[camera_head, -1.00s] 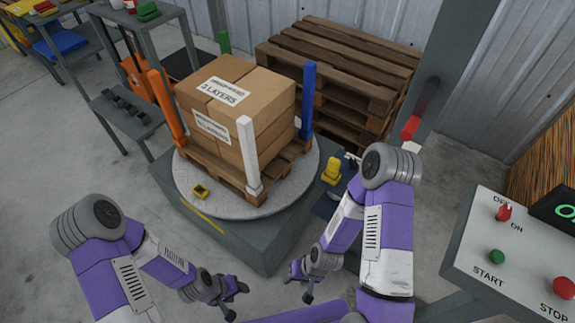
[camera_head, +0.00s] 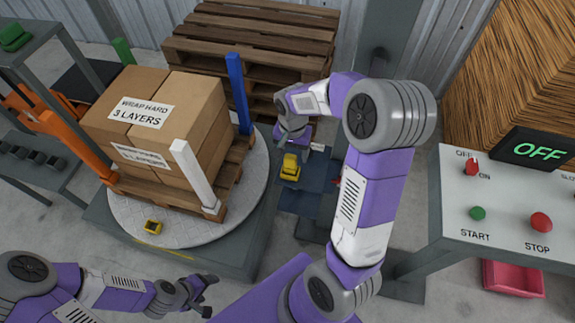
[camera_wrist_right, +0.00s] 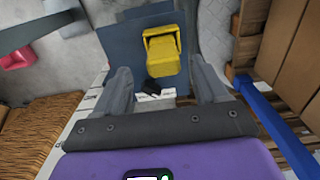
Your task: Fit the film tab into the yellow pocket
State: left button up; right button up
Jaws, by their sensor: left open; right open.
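A small yellow pocket (camera_head: 152,227) with a dark opening sits on the front of the round turntable (camera_head: 120,222). A larger yellow piece (camera_head: 290,168) stands on a blue plate right of the turntable; it also shows in the right wrist view (camera_wrist_right: 162,55). My right gripper (camera_head: 291,142) is open just behind this piece. In the right wrist view the fingers (camera_wrist_right: 163,82) are apart, with a small black piece (camera_wrist_right: 154,85) and white parts between and beyond them. I cannot clearly make out the film tab. My left gripper (camera_head: 208,298) is open and empty in front of the turntable base.
Strapped-looking cartons (camera_head: 150,120) stand on a pallet on the turntable, with orange, green, white and blue posts at the corners. Stacked pallets (camera_head: 250,40) stand behind. A control panel (camera_head: 510,205) reading OFF is at right, above a red bin (camera_head: 513,278).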

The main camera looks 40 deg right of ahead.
aim_at(290, 164)
jog(key=f+b, duration=0.1)
jog(key=f, duration=0.1)
jog(key=f+b, duration=0.1)
jog(key=f, duration=0.2)
jog(key=f+b, duration=0.1)
jog(key=f, duration=0.1)
jog(key=shift+w+f, duration=0.2)
jog(key=shift+w, duration=0.05)
jog(key=shift+r, duration=0.1)
jog(key=c, duration=1.1)
